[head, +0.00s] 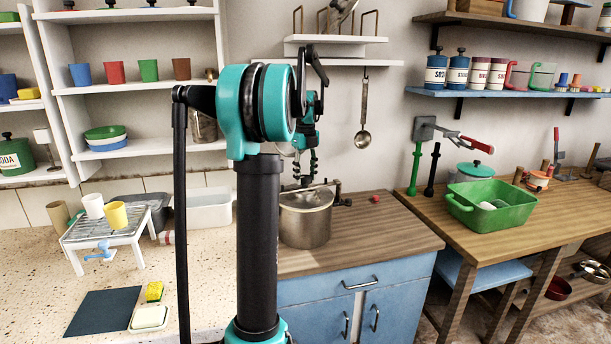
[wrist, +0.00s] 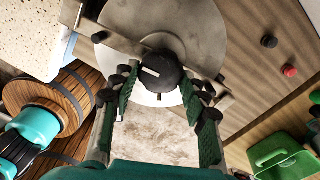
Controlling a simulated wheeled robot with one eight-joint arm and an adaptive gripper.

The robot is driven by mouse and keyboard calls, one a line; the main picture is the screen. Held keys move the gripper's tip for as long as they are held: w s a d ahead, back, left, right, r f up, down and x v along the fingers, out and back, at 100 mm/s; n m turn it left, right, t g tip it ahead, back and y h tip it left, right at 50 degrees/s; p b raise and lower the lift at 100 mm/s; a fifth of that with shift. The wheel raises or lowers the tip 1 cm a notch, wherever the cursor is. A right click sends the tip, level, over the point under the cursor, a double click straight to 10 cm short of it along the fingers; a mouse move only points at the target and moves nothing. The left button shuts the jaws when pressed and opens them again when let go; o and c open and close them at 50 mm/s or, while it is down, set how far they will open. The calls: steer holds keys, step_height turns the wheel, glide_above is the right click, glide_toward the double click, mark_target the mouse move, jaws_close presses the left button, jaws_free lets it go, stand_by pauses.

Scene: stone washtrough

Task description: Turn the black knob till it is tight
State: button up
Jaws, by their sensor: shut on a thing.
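The black knob (wrist: 158,72) has a white line on its face, pointing to the left and slightly up in the wrist view. It sits over a round grey metal lid or disc on the pot (head: 306,222), which stands on the wooden counter. My gripper (wrist: 165,84) has its two green-padded fingers on either side of the knob and is shut on it. In the head view my gripper (head: 312,165) is above the pot, partly hidden behind my arm. The knob cannot be made out there.
A grey metal bar crosses beside the knob in the wrist view. A small red piece (wrist: 290,71) and a small black piece (wrist: 269,41) lie on the counter to the right. A green tub (head: 490,205) stands on the right bench. A ladle (head: 363,125) hangs behind the pot.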

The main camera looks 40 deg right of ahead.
mark_target(306, 177)
stand_by(0.3)
steer(key=o, duration=1.2)
steer(key=shift+c, duration=0.2)
steer(key=shift+r, duration=0.1)
step_height(306, 177, up, 12)
